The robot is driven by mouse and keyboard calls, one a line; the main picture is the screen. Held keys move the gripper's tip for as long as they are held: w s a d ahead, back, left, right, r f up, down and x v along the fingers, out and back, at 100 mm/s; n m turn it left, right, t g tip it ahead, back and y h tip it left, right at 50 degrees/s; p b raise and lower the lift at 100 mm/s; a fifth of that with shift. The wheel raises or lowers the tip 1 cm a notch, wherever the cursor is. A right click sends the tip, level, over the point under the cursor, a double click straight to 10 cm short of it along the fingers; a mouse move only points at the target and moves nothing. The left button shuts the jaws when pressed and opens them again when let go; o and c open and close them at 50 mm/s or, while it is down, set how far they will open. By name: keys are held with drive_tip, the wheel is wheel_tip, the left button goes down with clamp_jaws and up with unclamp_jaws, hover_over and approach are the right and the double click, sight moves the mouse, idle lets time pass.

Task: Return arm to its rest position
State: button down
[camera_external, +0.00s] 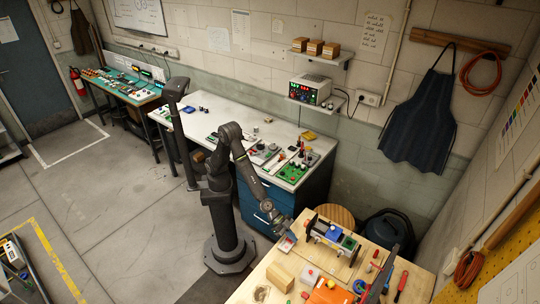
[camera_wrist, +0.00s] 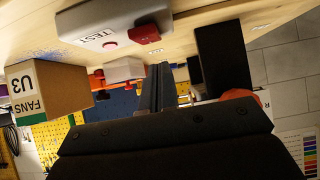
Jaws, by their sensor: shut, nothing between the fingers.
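My arm stands on its pedestal and bends over toward the wooden bench (camera_external: 255,290). My gripper (camera_external: 287,242) is at the bench's back left edge, low and pointing down toward the right. In the wrist view the gripper's two dark fingers (camera_wrist: 165,88) are together, with nothing seen between them. The bench surface shows along the top of the wrist view, so the picture is turned over. A grey box marked TEST (camera_wrist: 112,25) with a red switch lies near the fingers. A cardboard box marked FANS U3 (camera_wrist: 47,90) is to the left.
The cardboard box (camera_external: 280,276) and the grey box (camera_external: 311,275) stand near the gripper. Tools (camera_external: 402,286) lie further right. A white-topped workbench (camera_external: 215,110) with electronics stands behind my arm.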

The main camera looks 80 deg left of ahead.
drive_tip(key=shift+a+f, duration=0.1)
drive_tip(key=shift+f, duration=0.5)
drive_tip(key=shift+s+a+r, duration=0.15)
drive_tip(key=shift+s+a, duration=0.7)
drive_tip(key=shift+s, duration=0.1)
drive_tip(key=shift+a+r, duration=0.1)
drive_tip(key=shift+r, duration=0.7)
